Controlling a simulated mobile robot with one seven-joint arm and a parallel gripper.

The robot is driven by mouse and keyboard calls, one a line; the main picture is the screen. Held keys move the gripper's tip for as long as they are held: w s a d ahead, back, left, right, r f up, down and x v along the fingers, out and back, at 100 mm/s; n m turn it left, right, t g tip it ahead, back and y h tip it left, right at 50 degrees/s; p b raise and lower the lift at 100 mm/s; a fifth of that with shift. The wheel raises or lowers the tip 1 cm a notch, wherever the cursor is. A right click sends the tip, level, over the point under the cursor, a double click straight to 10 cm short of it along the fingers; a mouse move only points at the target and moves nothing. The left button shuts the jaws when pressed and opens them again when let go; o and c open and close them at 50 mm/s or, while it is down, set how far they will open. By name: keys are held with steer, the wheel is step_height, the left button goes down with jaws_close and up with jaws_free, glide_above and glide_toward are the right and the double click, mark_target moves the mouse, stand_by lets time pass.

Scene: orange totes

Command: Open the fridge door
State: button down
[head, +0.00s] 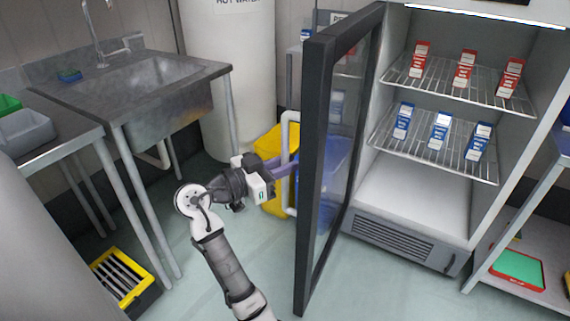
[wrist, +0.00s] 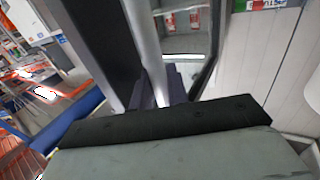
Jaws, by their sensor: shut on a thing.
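The fridge (head: 405,205) stands at the right in the head view, with its lit inside and shelves showing. Its dark-framed glass door (head: 318,150) is swung wide open toward me. A long pale handle (head: 289,135) runs upright on the door's outer side. My gripper (head: 288,168) is at this handle, its purple fingers shut on it. In the wrist view the handle (wrist: 143,45) passes down between the purple fingers (wrist: 160,90), beside the dark door frame (wrist: 92,45). The fingertips are partly hidden there by the gripper body.
Red and blue cartons stand on the fridge's wire shelves (head: 440,148). A steel sink table (head: 140,85) is at the left, with a white tank (head: 230,80) behind. A yellow bin (head: 272,205) is behind my gripper. Floor at lower centre is clear.

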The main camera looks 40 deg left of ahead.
steer(key=c, duration=1.5)
jaws_free()
steer(key=shift+o, duration=0.2)
steer(key=b+v, duration=0.1)
steer(key=v, duration=1.2)
steer(key=shift+s+a, duration=0.2)
steer(key=shift+s, duration=0.2)
